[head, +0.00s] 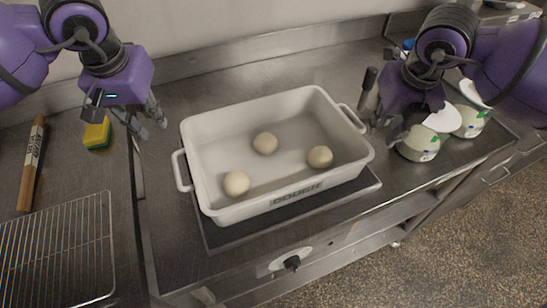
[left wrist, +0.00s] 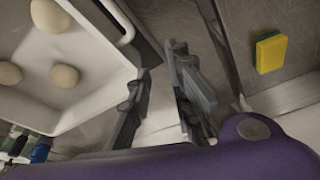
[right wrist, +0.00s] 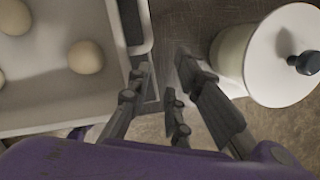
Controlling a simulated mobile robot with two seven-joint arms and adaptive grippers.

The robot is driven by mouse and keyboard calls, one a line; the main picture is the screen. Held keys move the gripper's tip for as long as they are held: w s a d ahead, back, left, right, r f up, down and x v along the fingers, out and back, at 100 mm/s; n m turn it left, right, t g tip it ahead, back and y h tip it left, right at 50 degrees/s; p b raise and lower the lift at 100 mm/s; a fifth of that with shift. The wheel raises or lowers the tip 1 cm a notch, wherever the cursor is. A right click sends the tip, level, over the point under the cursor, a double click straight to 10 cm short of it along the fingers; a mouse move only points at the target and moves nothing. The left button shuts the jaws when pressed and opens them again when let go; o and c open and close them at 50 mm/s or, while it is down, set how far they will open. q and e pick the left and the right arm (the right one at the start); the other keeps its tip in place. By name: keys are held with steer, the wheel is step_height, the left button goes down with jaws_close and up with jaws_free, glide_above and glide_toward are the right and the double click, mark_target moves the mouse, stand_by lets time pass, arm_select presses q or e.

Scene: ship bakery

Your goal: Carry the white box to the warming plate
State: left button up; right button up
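The white box (head: 290,204), marked "DOUGH" on its front, stands upright over a dark flat plate (head: 235,236), which looks like the warming plate. The plate's edge shows along the box's front and right, and the box appears to rest on it. Several dough balls lie inside. My left gripper (head: 150,121) is open and empty, just left of the box's left handle (head: 181,170). That handle also shows in the left wrist view (left wrist: 127,28), apart from the fingers. My right gripper (head: 381,118) is open, close to the right handle (head: 353,118); its fingers look empty in the right wrist view (right wrist: 163,66).
Pale green jars with white lids (head: 419,145) stand right of the box, near my right gripper. A yellow sponge (head: 97,132), a rolling pin (head: 31,165) and a wire rack (head: 60,250) lie left. A knob (head: 292,263) is on the counter's front. Steel behind the box is clear.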

arm_select(q)
steer(key=v, duration=0.8)
arm_select(e)
steer(key=v, duration=1.2)
arm_select(q)
steer(key=shift+s, duration=0.15)
arm_select(e)
steer(key=shift+s, duration=0.1)
